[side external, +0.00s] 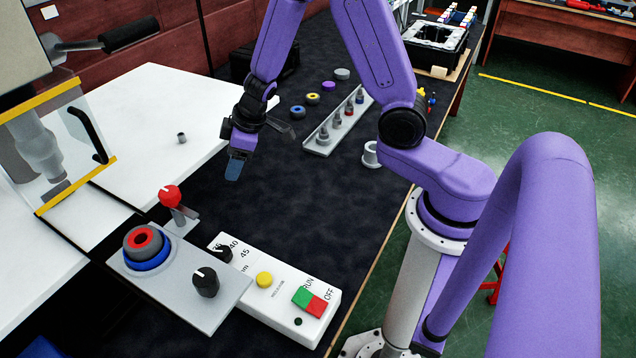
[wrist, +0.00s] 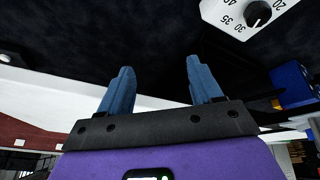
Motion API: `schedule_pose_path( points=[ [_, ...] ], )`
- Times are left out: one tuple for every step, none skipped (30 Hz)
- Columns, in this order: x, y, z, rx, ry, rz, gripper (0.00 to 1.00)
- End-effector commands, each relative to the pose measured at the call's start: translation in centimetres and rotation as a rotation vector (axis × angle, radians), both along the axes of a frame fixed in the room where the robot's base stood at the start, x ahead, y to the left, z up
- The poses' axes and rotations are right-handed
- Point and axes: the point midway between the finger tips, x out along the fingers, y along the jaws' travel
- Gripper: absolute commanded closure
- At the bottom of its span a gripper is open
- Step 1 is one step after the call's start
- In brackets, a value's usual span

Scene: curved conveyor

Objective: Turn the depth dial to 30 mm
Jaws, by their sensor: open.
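The depth dial is a black knob (side external: 222,254) on the white control panel (side external: 245,300), with printed numbers around it; 40 and 45 are readable in the side view. In the wrist view the dial (wrist: 258,13) is at the top right, beside the numbers 20, 30, 35 and 40. A white pointer mark shows on its lower left side, but I cannot tell the exact setting. My gripper (side external: 235,172) is above the dark table, up from the dial and apart from it. In the wrist view its blue fingers (wrist: 160,82) are spread with nothing between them.
A second black knob (side external: 206,282) and stacked red and blue rings (side external: 145,246) sit on a grey plate beside the panel. A red-topped lever (side external: 170,196) stands near. The panel has a yellow button (side external: 264,279) and green and red switches (side external: 313,301).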

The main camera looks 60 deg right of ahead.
Motion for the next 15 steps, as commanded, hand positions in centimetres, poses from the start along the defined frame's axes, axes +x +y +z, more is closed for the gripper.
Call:
schedule_pose_path(
  points=[
    [-0.1, -0.6, -0.3, -0.009, 0.011, -0.034, 0.35],
    [-0.2, -0.9, -0.5, -0.016, 0.017, -0.055, 0.35],
    [-0.3, -1.4, -0.7, -0.024, 0.025, -0.081, 0.35],
    [-0.4, -1.7, -0.9, -0.031, 0.032, -0.1, 0.35],
    [-0.5, -2.0, -1.1, -0.037, 0.04, -0.121, 0.35],
    [-0.7, -2.4, -1.3, -0.045, 0.049, -0.146, 0.35],
    [-0.8, -2.8, -1.4, -0.052, 0.057, -0.167, 0.35],
    [-1.0, -3.1, -1.6, -0.057, 0.066, -0.187, 0.35],
    [-1.2, -3.5, -1.8, -0.067, 0.078, -0.212, 0.35],
    [-1.4, -3.8, -2.0, -0.073, 0.088, -0.231, 0.35],
    [-1.6, -4.1, -2.2, -0.079, 0.097, -0.25, 0.35],
    [-1.9, -4.5, -2.4, -0.089, 0.111, -0.276, 0.35],
    [-2.1, -4.7, -2.5, -0.094, 0.121, -0.294, 0.35],
    [-2.3, -5.0, -2.7, -0.1, 0.133, -0.315, 0.35],
    [-2.7, -5.4, -2.9, -0.108, 0.148, -0.339, 0.35]
  ],
)
